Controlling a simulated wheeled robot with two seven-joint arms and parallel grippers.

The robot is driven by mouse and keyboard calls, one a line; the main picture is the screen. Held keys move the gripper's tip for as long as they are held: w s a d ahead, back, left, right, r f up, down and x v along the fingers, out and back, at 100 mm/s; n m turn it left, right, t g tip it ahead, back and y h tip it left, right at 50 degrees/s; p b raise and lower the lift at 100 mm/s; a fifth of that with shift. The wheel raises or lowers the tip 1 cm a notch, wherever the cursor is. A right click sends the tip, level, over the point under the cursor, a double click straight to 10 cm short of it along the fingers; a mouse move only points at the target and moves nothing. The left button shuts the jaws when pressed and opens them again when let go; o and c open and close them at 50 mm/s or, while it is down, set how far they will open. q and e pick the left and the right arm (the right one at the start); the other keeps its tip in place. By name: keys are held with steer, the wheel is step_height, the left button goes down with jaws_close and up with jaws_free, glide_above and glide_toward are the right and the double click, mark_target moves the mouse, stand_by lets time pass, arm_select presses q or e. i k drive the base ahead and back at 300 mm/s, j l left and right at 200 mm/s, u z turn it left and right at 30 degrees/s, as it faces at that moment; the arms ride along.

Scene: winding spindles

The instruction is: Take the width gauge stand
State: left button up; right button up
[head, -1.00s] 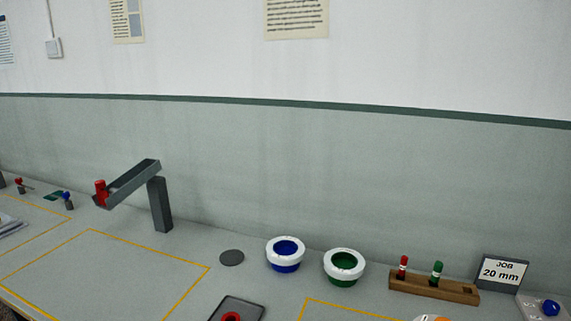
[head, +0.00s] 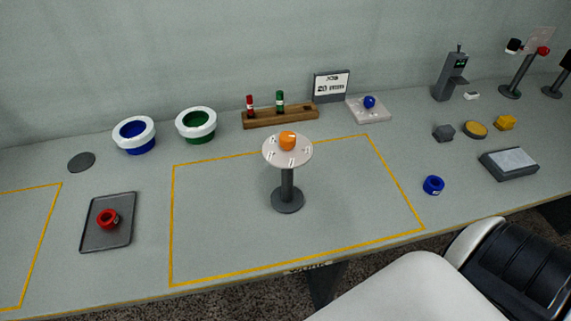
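A pedestal stand with a dark round base, a dark post and a pale round top (head: 274,156) stands upright inside the yellow-outlined area in the middle of the table. Its top carries small dark marks and an orange knob (head: 287,141). It looks like the width gauge stand, but no label confirms this. Nothing touches it. White and black parts of my own body fill the lower right corner. I see no fingertips of either gripper.
A tray (head: 92,241) with a red ring (head: 107,219) lies left. Blue (head: 135,138) and green (head: 197,127) white-rimmed bowls, a wooden rack (head: 290,116) and a job sign (head: 331,87) stand behind. A blue ring (head: 433,185) lies right. The table around the stand is clear.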

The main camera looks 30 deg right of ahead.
mark_target(287, 199)
steer(key=j+z, duration=0.45)
steer(key=k+j+z, duration=0.15)
steer(key=j+z, duration=0.3)
steer(key=k+j+z, duration=0.2)
steer(key=j+z, duration=0.25)
steer(key=j, duration=0.1)
